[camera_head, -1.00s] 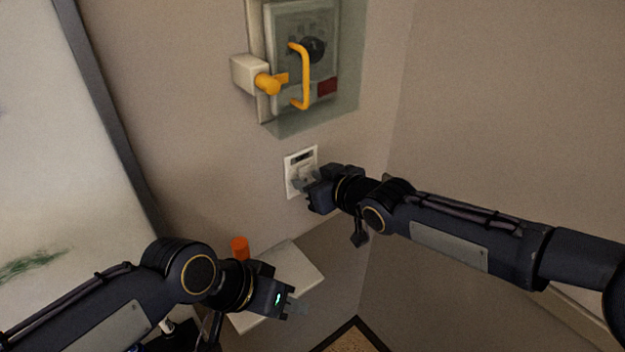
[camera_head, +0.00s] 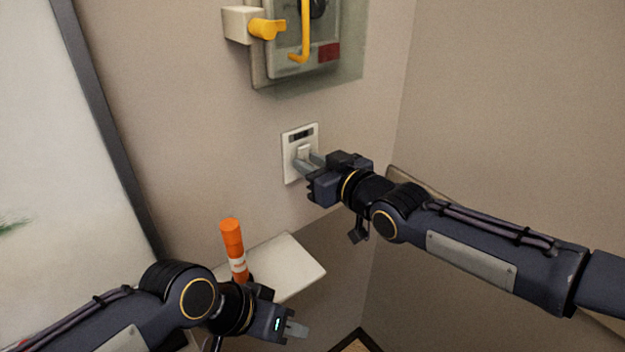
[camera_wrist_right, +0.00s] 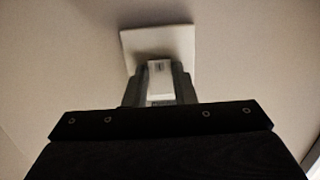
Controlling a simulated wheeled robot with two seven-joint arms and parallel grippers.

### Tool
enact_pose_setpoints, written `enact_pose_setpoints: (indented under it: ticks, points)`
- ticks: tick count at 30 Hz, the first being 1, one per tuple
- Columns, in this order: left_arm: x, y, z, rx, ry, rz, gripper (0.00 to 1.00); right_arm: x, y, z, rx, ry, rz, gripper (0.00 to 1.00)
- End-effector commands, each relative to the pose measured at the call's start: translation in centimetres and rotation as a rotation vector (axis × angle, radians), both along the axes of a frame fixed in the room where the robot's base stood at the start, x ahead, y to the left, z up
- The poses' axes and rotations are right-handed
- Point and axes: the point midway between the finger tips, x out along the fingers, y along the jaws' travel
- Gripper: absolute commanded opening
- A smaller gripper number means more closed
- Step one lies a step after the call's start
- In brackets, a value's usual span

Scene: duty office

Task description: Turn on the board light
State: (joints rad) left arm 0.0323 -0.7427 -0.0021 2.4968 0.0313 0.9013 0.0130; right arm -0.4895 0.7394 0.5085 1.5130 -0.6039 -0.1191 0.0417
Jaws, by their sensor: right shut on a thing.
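The light switch is a white wall plate (camera_head: 291,168) with a dark label strip at its top and a small white rocker (camera_head: 303,152) in its middle. My right gripper (camera_head: 308,163) reaches it from the right, its grey fingers at the rocker. In the right wrist view, the fingers (camera_wrist_right: 159,88) are shut on the white rocker (camera_wrist_right: 160,72), one on each side, with the plate (camera_wrist_right: 183,40) behind. My left gripper (camera_head: 296,328) is low in the head view, away from the switch and apparently empty; its fingertips look close together, but their gap is unclear.
A grey box with a clear cover (camera_head: 345,65) and a yellow handle (camera_head: 305,30) is above the switch. A white shelf (camera_head: 300,268) below holds an orange cylinder (camera_head: 232,238). A dark-framed whiteboard (camera_head: 60,130) is at the left.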

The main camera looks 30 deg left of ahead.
Motion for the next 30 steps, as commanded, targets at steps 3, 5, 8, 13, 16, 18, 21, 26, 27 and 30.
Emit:
enact_pose_setpoints:
  ticks: [3,5,8,13,16,18,21,26,27,30]
  points:
    - [0.0,0.0,-0.2,0.000,-0.001,0.000,0.36,0.0,0.0,0.0,0.006,-0.003,0.000,0.01]
    - [0.0,0.0,-0.2,0.000,-0.001,0.000,0.36,0.0,0.0,0.0,0.006,-0.003,0.000,0.01]
    - [0.0,0.0,-0.1,0.000,-0.001,0.000,0.36,0.0,0.0,0.0,0.006,-0.002,0.000,0.01]
    - [0.0,0.0,-0.1,0.000,-0.001,0.000,0.36,0.0,0.0,0.0,0.006,-0.002,0.000,0.35]
    - [0.0,0.0,-0.1,0.000,-0.001,0.000,0.36,0.0,0.0,0.0,0.006,-0.002,0.000,0.45]
    - [0.0,0.0,-0.1,0.000,-0.001,0.000,0.36,0.0,0.0,0.0,0.006,-0.002,0.000,0.45]
    - [0.0,0.0,-0.1,0.000,-0.001,0.000,0.36,0.0,0.0,0.0,0.005,-0.002,0.000,0.45]
    - [0.0,0.0,-0.3,0.000,-0.001,0.000,0.36,-0.1,-0.5,0.0,0.005,-0.001,-0.001,0.45]
    - [0.0,0.0,-0.3,0.000,-0.001,0.000,0.36,-0.3,-0.9,0.1,0.006,-0.002,-0.001,0.45]
    - [0.0,0.0,-0.6,0.000,-0.001,0.000,0.36,-0.8,-2.4,0.2,0.005,-0.003,-0.003,0.45]
